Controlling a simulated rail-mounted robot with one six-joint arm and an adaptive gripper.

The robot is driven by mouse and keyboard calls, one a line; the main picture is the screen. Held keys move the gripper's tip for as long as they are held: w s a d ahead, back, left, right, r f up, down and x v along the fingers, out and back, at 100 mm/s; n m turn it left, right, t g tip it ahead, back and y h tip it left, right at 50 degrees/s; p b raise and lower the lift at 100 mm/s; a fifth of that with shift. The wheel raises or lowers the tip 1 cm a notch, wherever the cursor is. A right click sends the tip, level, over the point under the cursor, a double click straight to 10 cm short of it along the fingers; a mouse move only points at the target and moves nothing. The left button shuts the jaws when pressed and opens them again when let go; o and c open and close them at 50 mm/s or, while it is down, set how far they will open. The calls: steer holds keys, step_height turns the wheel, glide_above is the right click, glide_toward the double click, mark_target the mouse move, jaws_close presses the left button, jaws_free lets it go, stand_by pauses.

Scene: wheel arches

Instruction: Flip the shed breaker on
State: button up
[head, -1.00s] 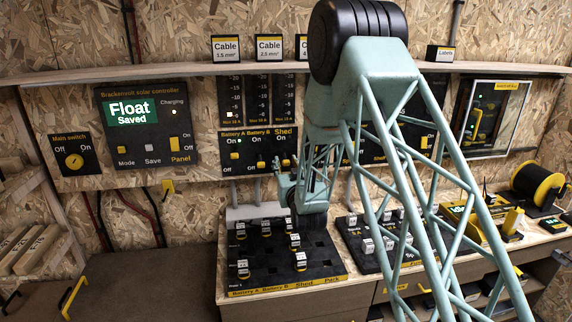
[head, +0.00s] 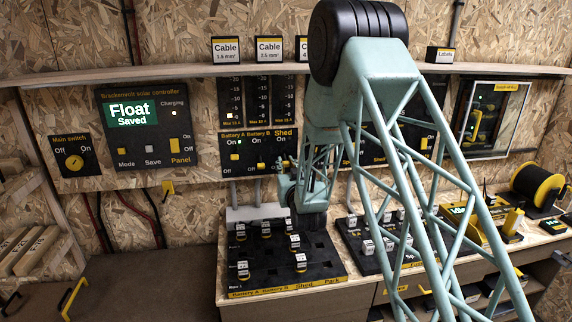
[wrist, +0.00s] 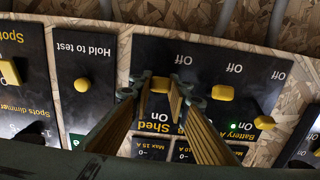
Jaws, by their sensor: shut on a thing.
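The breaker panel (head: 258,152) on the wall carries Battery A, Battery B and Shed switches. In the wrist view, which shows the labels upside down, the yellow shed breaker lever (wrist: 160,84) sits between my fingertips, near its Off label. My gripper (wrist: 160,92) is shut on this lever. The Battery A lever (wrist: 264,122) is toward On beside a lit green lamp. The Battery B lever (wrist: 222,92) is nearer Off.
The Hold to test button (wrist: 82,85) and a Spots lever (wrist: 9,72) are beside the shed breaker. A black tray of labelled pieces (head: 262,290) stands on the bench below. A shelf (head: 180,72) runs above the panels.

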mark_target(285, 156)
steer(key=shift+r+g+p, duration=0.25)
steer(key=shift+g+p, duration=0.05)
steer(key=shift+p, duration=0.15)
steer(key=r+g+p, duration=0.1)
steer(key=g+p, duration=0.1)
steer(key=p, duration=0.2)
steer(key=shift+s+r+g+h, duration=0.1)
steer(key=shift+r+g+h, duration=0.05)
steer(key=shift+g+h, duration=0.2)
steer(key=shift+r+g+h+p, duration=0.3)
steer(key=shift+g+p, duration=0.35)
steer(key=shift+p, duration=0.4)
steer(key=shift+r+g+h+p, duration=0.35)
steer(key=shift+g+p, duration=0.85)
steer(key=shift+p, duration=1.1)
steer(key=g+p, duration=0.1)
steer(key=p, duration=0.3)
steer(key=r+p, duration=0.1)
steer(key=p, duration=0.2)
steer(key=shift+w+r+g+p, duration=0.1)
steer(key=shift+w+g+p, duration=0.15)
steer(key=shift+g+p, duration=0.15)
steer(key=shift+w+g+h+p, duration=0.1)
steer(key=shift+g+h+p, duration=0.3)
steer(key=shift+p, duration=1.75)
steer(key=o, duration=0.9)
